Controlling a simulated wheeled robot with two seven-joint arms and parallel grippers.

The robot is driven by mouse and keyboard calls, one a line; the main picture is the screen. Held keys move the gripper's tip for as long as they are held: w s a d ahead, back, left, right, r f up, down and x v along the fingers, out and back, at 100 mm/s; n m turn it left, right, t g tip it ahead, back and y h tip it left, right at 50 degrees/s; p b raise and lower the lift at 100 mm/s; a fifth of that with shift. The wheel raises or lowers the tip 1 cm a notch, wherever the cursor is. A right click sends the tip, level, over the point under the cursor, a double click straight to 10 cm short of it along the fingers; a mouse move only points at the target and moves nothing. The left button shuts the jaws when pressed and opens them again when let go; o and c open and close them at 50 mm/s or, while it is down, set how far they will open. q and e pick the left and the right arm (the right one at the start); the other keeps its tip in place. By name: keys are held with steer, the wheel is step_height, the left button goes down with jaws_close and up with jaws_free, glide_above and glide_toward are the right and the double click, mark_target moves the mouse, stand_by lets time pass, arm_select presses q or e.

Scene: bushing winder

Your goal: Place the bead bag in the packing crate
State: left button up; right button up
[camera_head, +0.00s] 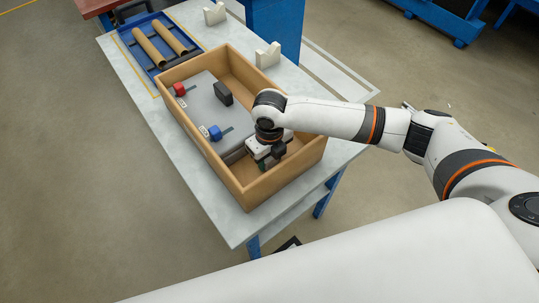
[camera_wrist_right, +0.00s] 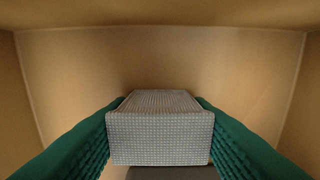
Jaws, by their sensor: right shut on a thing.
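The packing crate (camera_head: 240,195) is an open wooden box on the table. My right gripper (camera_head: 266,163) reaches down inside its near right end. In the right wrist view, its green fingers are shut on a grey, woven-looking block (camera_wrist_right: 160,138), which appears to be the bead bag. The crate's tan inner walls (camera_wrist_right: 160,60) surround it there. The bag is hidden by the gripper in the head view. I cannot tell whether the bag touches the crate floor. My left gripper is not in view.
A grey insert (camera_head: 205,100) in the crate holds a red block (camera_head: 179,89), a blue block (camera_head: 215,132) and a dark block (camera_head: 222,93). A blue tray (camera_head: 137,51) with brown tubes (camera_head: 149,48) stands behind. White V-shaped supports (camera_head: 267,56) stand beyond the crate.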

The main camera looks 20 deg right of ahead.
steer(key=shift+f, duration=0.1)
steer(key=o, duration=1)
step_height(320, 180, up, 12)
steer(key=shift+r, duration=0.2)
